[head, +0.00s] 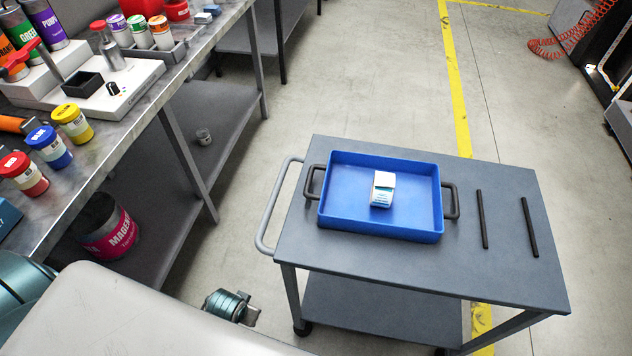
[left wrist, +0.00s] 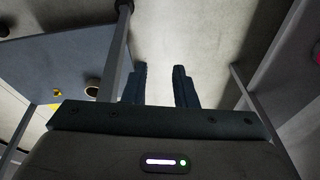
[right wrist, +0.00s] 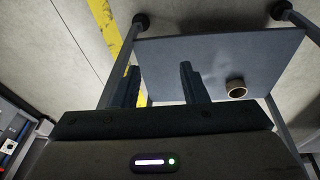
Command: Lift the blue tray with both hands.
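The blue tray (head: 350,220) sits flat on the top of a grey cart (head: 480,270) in the head view. It has a dark handle at its left end (head: 312,182) and another at its right end (head: 452,201). A small white and teal box (head: 382,189) lies inside the tray, near its middle. My left gripper (left wrist: 160,78) shows two fingers apart with nothing between them. My right gripper (right wrist: 158,76) also has its fingers apart and empty. Neither wrist view shows the tray, and neither gripper touches its handles.
Two black bars (head: 482,219) (head: 529,227) lie on the cart top right of the tray. The cart's push rail (head: 276,207) curves out at its left. A workbench with paint jars (head: 48,147) stands at the left. A ring-shaped item (right wrist: 236,88) rests on a panel.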

